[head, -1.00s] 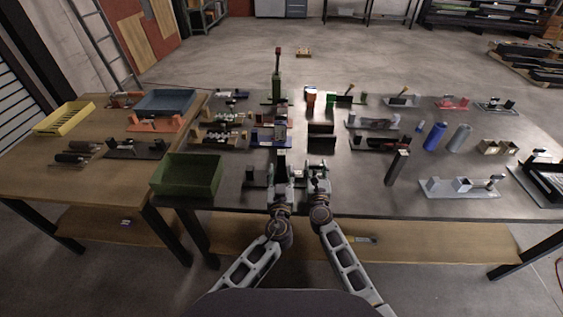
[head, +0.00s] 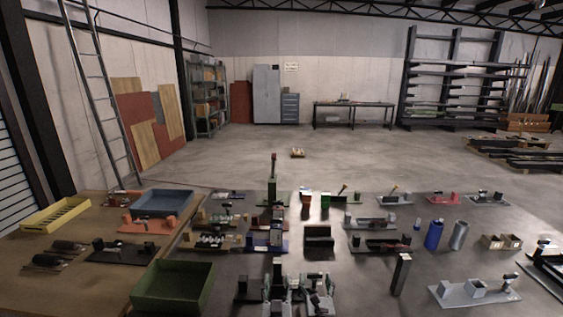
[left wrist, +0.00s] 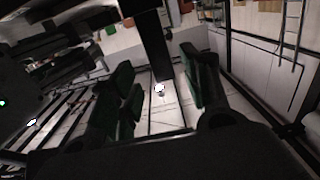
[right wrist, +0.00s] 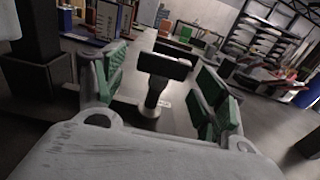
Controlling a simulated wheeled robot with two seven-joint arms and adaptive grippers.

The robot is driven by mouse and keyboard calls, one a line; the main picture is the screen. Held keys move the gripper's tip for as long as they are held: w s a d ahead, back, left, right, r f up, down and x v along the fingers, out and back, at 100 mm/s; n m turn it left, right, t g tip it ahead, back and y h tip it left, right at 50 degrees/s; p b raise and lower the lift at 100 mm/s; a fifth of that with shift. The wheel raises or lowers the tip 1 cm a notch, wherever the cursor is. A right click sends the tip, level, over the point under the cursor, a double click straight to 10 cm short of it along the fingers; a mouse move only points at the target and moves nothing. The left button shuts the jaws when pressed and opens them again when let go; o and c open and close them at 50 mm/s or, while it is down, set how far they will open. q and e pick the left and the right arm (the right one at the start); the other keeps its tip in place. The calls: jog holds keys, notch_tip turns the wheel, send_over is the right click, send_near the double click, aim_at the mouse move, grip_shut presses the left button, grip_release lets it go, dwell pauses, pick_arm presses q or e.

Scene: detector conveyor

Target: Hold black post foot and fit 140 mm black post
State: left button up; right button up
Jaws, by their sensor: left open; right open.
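A dark upright post with a lighter top (head: 277,268) stands at my left gripper (head: 276,291). In the left wrist view a dark post (left wrist: 153,45) rises between the open green-padded fingers; contact cannot be told. My right gripper (head: 317,291) is beside the left one, open. In the right wrist view a black T-shaped part (right wrist: 165,66) on a short stem sits between and beyond its fingers; its identity is unclear. Another tall dark post (head: 401,272) stands apart to the right. The post foot is not clearly made out, as the grippers cover that area.
A green bin (head: 172,288) stands left of the grippers. A black open box (head: 318,240) and a blue fixture (head: 277,238) are behind them. A grey clamp plate (head: 475,291) and blue cylinder (head: 434,235) are at the right. Clear tabletop lies around the standing right post.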

jog(key=shift+s, duration=5.1)
